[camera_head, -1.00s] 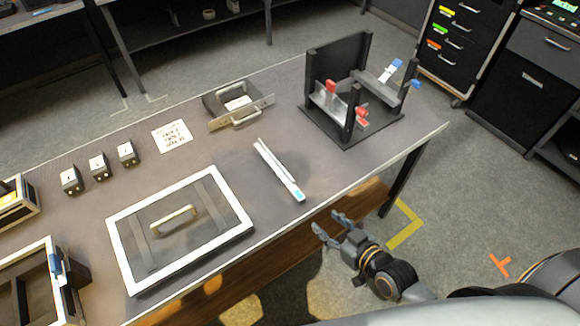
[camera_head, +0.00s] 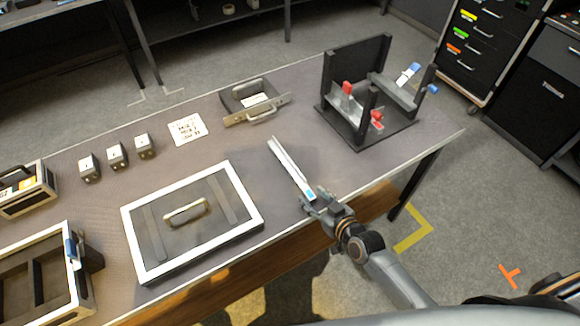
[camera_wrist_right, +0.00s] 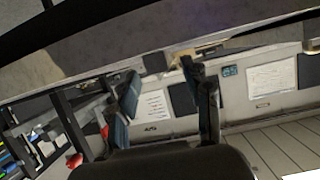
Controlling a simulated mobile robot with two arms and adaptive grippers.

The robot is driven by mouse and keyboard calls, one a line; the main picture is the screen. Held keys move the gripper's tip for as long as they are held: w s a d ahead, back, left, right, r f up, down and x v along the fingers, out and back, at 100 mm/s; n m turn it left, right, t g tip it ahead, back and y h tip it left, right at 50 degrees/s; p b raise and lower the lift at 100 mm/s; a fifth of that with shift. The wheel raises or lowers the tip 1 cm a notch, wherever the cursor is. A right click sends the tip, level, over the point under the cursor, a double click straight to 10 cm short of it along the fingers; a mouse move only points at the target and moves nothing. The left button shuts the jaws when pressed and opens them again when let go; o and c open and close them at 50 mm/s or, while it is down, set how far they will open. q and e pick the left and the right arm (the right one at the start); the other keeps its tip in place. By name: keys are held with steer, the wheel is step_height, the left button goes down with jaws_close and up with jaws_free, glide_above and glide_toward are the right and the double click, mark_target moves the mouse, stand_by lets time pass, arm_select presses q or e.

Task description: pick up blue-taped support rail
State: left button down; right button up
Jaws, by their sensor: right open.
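The support rail (camera_head: 288,163) is a long pale channel lying on the table in the head view, with a blue patch (camera_head: 310,194) at its near end. My right gripper (camera_head: 315,203) is at the table's front edge, right at that blue-taped end. Its fingers are apart, and I cannot tell whether they touch the rail. In the right wrist view the two fingers (camera_wrist_right: 160,72) are spread with nothing clearly between them. I cannot make out the rail there. My left gripper is not in view.
A dark rack (camera_head: 368,128) with red and blue clamps stands right of the rail. A white-framed panel with a handle (camera_head: 254,205) lies to its left. A handled bracket (camera_head: 245,117) lies behind. Small blocks (camera_head: 117,156) and a printed sheet (camera_head: 187,129) are farther left.

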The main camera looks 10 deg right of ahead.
steer(key=shift+x, duration=1.15)
steer(key=shift+s, duration=0.1)
steer(key=shift+r, duration=0.1)
jaws_close()
steer(key=shift+r, duration=0.55)
steer(key=s+a+r, duration=0.3)
steer(key=s+r, duration=0.9)
steer(key=s, duration=0.1)
steer(key=shift+s+a, duration=0.2)
steer(key=shift+a, duration=0.2)
